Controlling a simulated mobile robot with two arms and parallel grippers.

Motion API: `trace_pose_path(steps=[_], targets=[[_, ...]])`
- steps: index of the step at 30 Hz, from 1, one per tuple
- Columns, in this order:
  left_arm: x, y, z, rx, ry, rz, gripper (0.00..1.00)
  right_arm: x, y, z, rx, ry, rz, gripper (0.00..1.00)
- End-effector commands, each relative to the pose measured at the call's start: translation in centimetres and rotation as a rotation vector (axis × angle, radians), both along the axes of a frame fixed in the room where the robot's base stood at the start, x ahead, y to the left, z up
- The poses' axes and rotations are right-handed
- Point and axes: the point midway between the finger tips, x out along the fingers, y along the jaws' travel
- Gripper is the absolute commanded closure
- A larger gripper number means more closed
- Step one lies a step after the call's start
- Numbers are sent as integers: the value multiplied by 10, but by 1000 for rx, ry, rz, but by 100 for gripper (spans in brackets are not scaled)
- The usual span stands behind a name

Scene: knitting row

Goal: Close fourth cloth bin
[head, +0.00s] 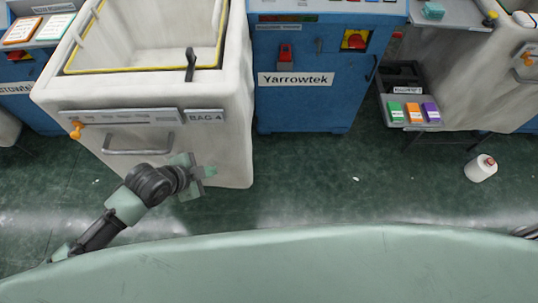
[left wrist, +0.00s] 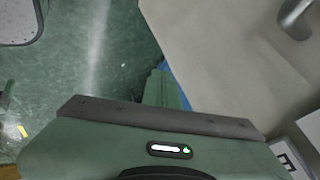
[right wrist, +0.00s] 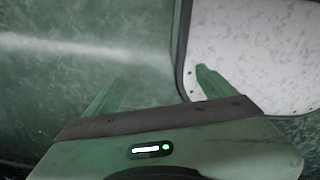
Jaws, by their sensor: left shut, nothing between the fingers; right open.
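My left gripper (head: 203,173) is shut and empty, low in front of the bin, right of the handle. The left wrist view shows the shut fingers (left wrist: 162,88) beside the cream bin front. My right gripper (right wrist: 160,78) is open and empty.
A blue Yarrowtek machine (head: 310,105) stands right of the bin. Further right are a shelf with coloured boxes (head: 414,113) and a white yarn cone (head: 481,168) on the green floor. My pale green body fills the bottom. Floor between is clear.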

Motion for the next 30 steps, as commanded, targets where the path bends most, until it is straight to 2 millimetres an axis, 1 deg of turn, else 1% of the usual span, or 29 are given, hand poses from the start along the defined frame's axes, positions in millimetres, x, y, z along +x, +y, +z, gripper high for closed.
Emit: trace_pose_path(steps=[1, 2, 5, 8, 11, 13, 17, 21, 24, 27, 30], targets=[[-4, -4, 12, 7, -10, -36, 100, 5, 2, 2, 3, -7, -1, 15], [-6, -7, 15, 9, -12, -53, 100, 7, 3, 3, 3, -10, -1, 15], [-8, -12, 18, 10, -16, -78, 100, 16, 8, 3, 11, -24, -2, 15], [-3, -17, 11, 8, -16, -78, 100, 23, 15, 4, 20, -37, -4, 15], [4, -24, -2, 7, -16, -76, 100, 27, 22, 4, 28, -41, -6, 15], [11, -30, -15, 8, -15, -76, 100, 27, 25, 3, 31, -41, -6, 15], [24, -42, -38, 6, -16, -75, 100, 25, 24, 2, 29, -39, -5, 15], [36, -53, -60, 6, -17, -74, 100, 20, 18, 0, 22, -30, -3, 15], [54, -53, -57, 9, -21, -73, 100, 17, 15, 4, 19, -25, -2, 15], [65, -54, -58, 10, -20, -75, 100, 16, 13, 5, 17, -23, -2, 15], [72, -55, -58, 10, -19, -75, 100, 16, 13, 5, 17, -23, -2, 15]])
